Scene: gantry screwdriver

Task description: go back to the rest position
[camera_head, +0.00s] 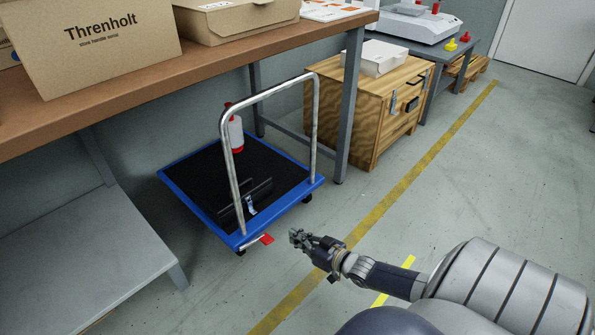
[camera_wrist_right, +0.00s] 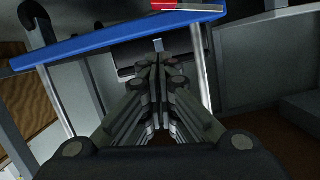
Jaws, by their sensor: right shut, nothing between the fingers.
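My right gripper (camera_head: 298,237) is in the head view at the lower middle, above the grey floor and to the right of the cart's front corner. It is shut and empty. In the right wrist view my right gripper (camera_wrist_right: 158,62) shows its fingers together, with the blue cart edge beyond them. My left gripper is not in view.
A blue cart (camera_head: 215,222) with a metal handle (camera_head: 231,150) stands half under the brown table (camera_head: 130,88). A red and white bottle (camera_head: 236,133) and a dark item (camera_head: 245,200) are on it. A wooden cabinet (camera_head: 345,112) stands behind.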

